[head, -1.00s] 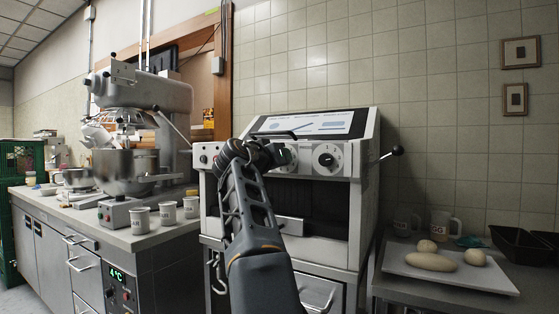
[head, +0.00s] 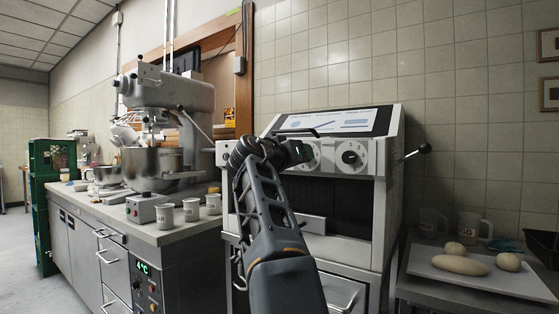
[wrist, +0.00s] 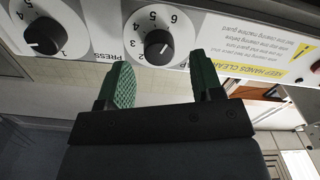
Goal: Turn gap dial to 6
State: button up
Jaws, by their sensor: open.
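My gripper (head: 302,152) is in front of the machine's control panel, at the left one of its two white dials (head: 312,156), and partly hides it in the head view. In the wrist view my gripper (wrist: 162,82) is open, with its two green-padded fingers apart and nothing between them. That dial, with a black knob (wrist: 156,52) and numbers up to 6, lies just beyond the fingertips, roughly centred between them. The other dial (head: 352,157) also shows in the wrist view (wrist: 45,38), near a PRESS label. I cannot read a gap label or the pointer's setting.
A lever with a black ball (head: 424,147) sticks out at the machine's right. A mixer (head: 160,130) and several white mugs stand on the left counter. A tray (head: 480,277) with dough pieces lies at the right. A warning label (wrist: 262,62) is on the panel.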

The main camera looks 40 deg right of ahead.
jog(key=v, duration=1.1)
jog(key=shift+w, duration=0.1)
jog(key=w+a+f+n+t+y+p, duration=0.25)
jog(key=a+f+n+y+p, duration=0.5)
jog(key=p, duration=0.95)
jog(key=s+a+f+n+g+y+p, duration=0.1)
jog(key=s+a+f+n+y+p, duration=0.1)
jog(key=s+a+y+p, duration=0.3)
jog(key=s+a+f+n+g+y+p, duration=0.2)
jog(key=s+a+f+y+p, duration=0.2)
jog(key=a+p, duration=0.4)
jog(key=f+y+p, duration=0.1)
jog(key=p, duration=0.2)
jog(key=shift+s+a+f, duration=0.35)
jog(key=shift+s, duration=0.05)
